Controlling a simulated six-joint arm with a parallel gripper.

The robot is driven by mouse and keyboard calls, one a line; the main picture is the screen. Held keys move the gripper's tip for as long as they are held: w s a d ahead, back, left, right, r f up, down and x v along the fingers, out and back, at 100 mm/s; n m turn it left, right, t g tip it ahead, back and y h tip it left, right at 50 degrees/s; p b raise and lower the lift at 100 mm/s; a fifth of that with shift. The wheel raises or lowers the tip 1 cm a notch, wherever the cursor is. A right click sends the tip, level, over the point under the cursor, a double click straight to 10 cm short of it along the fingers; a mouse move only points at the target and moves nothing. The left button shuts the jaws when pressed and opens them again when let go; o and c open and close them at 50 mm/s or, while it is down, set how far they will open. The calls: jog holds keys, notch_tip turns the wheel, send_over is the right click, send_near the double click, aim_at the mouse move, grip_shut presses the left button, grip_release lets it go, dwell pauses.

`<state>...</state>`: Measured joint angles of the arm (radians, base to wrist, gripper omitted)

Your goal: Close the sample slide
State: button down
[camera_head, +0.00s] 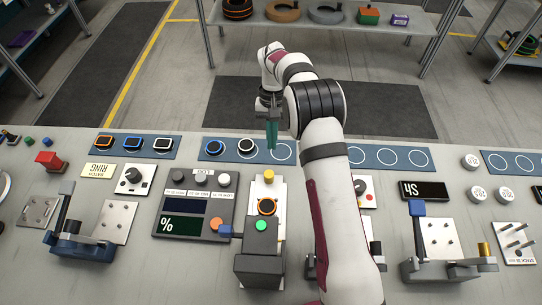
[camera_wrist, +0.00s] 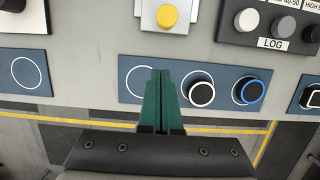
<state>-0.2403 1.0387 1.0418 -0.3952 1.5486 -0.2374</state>
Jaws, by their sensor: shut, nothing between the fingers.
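The sample slide (camera_head: 280,222) is a pale tray that sticks out from a dark grey housing (camera_head: 260,262). A yellow knob (camera_head: 268,176) stands at its far end, and an orange-rimmed black ring (camera_head: 267,207) lies on it. The yellow knob also shows at the top of the wrist view (camera_wrist: 167,16). My gripper (camera_head: 272,135) has green fingers, shut and empty, above the blue strip just beyond the knob. In the wrist view the fingers (camera_wrist: 160,75) are together, below the knob in the picture and apart from it. The housing hides the slide's near part.
A blue strip (camera_head: 283,153) with ring places and a few rings lies behind the slide. A panel with displays (camera_head: 193,215) is on the left. My arm covers the area right of the slide. A clamp stand (camera_head: 418,240) stands farther right.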

jog(key=shift+x, duration=1.05)
jog(key=s, duration=0.3)
jog(key=shift+s+f, duration=0.1)
jog(key=shift+s, duration=0.45)
